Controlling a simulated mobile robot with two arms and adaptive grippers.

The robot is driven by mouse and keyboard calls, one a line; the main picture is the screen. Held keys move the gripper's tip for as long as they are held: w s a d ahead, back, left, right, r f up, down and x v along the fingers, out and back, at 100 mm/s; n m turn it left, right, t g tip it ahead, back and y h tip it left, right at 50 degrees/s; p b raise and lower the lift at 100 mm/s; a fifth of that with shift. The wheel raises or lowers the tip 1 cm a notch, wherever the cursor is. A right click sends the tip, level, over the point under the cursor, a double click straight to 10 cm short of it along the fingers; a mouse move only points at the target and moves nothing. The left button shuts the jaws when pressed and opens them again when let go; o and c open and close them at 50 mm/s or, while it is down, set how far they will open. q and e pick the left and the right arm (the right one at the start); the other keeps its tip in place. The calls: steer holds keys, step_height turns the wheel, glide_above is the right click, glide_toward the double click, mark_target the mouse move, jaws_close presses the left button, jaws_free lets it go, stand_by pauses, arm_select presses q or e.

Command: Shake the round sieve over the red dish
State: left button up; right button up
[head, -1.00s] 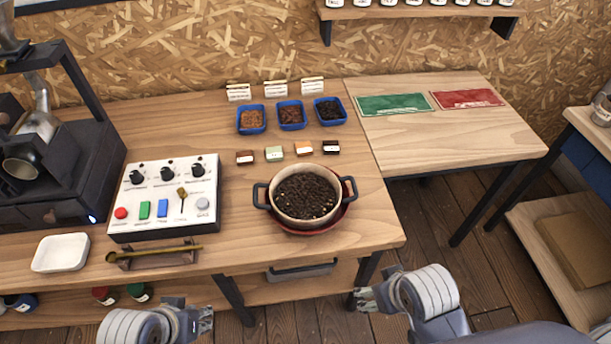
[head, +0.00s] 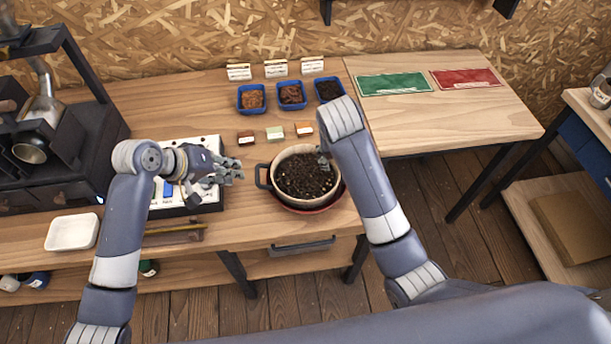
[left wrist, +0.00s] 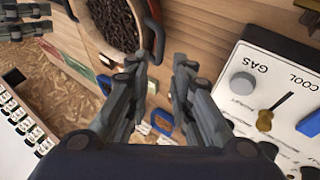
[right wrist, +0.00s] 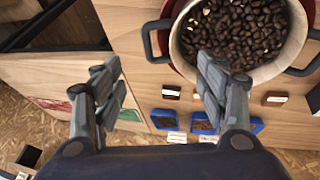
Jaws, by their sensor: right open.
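The round sieve (head: 300,201) has a cream rim, two dark side handles and a fill of dark beans with a few pale bits. It sits in the red dish (head: 305,211) on the bench; it also shows in the right wrist view (right wrist: 295,47). My left gripper (head: 238,171) is open and empty, left of the sieve's left handle and apart from it. My right gripper (right wrist: 158,66) is open and empty near the sieve's other side. In the head view my right arm hides the right handle and most of that gripper.
A control panel (head: 212,146) lies under my left gripper. Blue trays (head: 251,98) of samples and small labelled blocks (head: 275,133) stand behind the sieve. A white dish (head: 72,233) is at left. The right table has a green mat (head: 393,84) and a red mat (head: 465,79).

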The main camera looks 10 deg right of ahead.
mark_target(256, 176)
arm_select(q)
steer(key=x, duration=1)
steer(key=shift+w+d+f, duration=0.15)
steer(key=shift+d+f, duration=0.1)
steer(key=shift+f, duration=0.05)
arm_select(e)
steer(key=x, duration=1)
steer(key=shift+w+d+f, duration=0.15)
steer(key=shift+f, duration=0.2)
arm_select(q)
jaws_close()
arm_select(e)
steer(key=c, duration=0.8)
arm_select(q)
steer(key=shift+a, duration=0.1)
arm_select(e)
steer(key=shift+d, duration=0.1)
steer(key=c, duration=0.6)
